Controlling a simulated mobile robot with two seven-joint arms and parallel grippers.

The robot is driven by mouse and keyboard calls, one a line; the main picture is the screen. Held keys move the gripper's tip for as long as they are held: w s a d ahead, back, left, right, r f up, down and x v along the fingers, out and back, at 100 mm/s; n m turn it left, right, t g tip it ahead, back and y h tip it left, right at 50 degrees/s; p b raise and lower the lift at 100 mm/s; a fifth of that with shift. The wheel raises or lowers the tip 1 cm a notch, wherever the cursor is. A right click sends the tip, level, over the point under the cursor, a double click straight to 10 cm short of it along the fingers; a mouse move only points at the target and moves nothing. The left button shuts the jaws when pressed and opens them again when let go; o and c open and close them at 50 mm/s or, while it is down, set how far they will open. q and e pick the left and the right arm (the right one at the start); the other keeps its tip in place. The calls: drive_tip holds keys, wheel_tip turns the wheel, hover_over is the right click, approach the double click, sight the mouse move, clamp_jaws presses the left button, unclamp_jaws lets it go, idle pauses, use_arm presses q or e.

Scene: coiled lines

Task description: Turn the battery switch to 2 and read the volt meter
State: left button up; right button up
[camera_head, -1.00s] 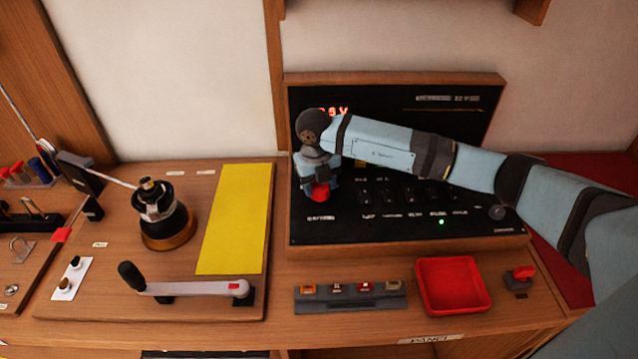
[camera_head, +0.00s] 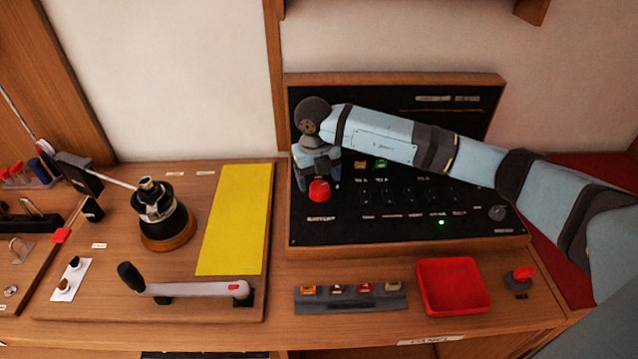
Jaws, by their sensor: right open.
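The red battery switch knob (camera_head: 319,191) sits at the lower left of the black panel (camera_head: 300,230), above a small white label. I cannot read its position. My right gripper (camera_head: 318,174) is open, pointing down just behind the knob. The fingertips are partly hidden, and I cannot tell whether they touch it. My right arm comes in from the right and covers the panel's upper left, so no volt meter digits show. My left gripper is not in view.
A winch (camera_head: 166,220) and a crank handle (camera_head: 190,289) stand on the left board, beside a yellow mat (camera_head: 236,220). A grey fuse strip (camera_head: 350,298), a red tray (camera_head: 453,308) and a red switch (camera_head: 522,275) lie in front of the panel. A green light (camera_head: 441,222) is lit.

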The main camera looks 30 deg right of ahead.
sight(316, 186)
wheel_tip(316, 186, up, 11)
drive_tip(key=shift+a+r+b, duration=0.15)
drive_tip(key=shift+a+b, duration=0.15)
drive_tip(key=shift+b, duration=0.05)
idle(0.4)
